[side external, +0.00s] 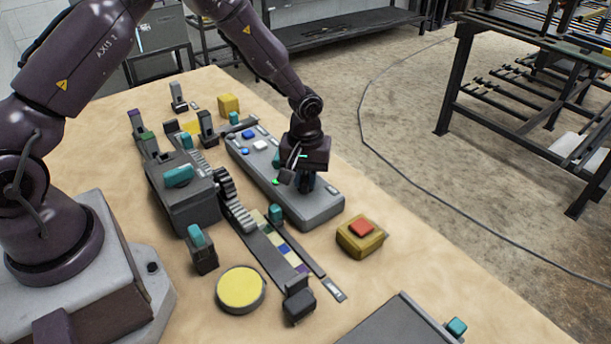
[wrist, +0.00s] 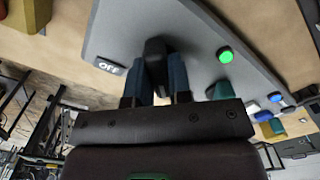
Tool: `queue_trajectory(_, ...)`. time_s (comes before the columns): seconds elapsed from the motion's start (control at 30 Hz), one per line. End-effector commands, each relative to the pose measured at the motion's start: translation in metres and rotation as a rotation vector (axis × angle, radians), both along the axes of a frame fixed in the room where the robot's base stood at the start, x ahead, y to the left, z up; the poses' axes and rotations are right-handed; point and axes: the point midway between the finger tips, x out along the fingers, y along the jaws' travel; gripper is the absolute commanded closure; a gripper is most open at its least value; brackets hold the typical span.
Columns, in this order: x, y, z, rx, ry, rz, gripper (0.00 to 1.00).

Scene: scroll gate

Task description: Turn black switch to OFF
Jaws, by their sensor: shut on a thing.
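A long grey control panel (side external: 316,210) lies on the table, and its face also shows in the wrist view (wrist: 190,22). The black switch (wrist: 155,48) stands on it between my two blue fingers. My gripper (side external: 305,184) is low over the near part of the panel, and its fingers (wrist: 161,72) are shut on the switch. A white OFF label (wrist: 109,66) is to the left of the switch in the wrist view. A lit green lamp (wrist: 225,55) is to its right. In the side view my gripper hides the switch, and I cannot tell its exact setting.
A yellow box with a red button (side external: 361,228) stands close to the panel's near end. A toothed rack (side external: 233,205) and a grey box with a teal handle (side external: 180,195) are left of the panel. A round yellow button (side external: 240,287) is nearer. Bare table lies right of the panel.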

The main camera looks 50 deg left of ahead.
Motion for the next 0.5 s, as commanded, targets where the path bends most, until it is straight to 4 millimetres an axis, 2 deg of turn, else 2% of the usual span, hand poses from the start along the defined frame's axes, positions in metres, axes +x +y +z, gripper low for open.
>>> queue_trajectory(0.27, 0.0002, -0.0002, 0.0005, -0.001, -0.001, -0.089, 1.0)
queue_trajectory(0.5, 0.0002, -0.0001, 0.0006, 0.0, 0.0, -0.274, 1.0)
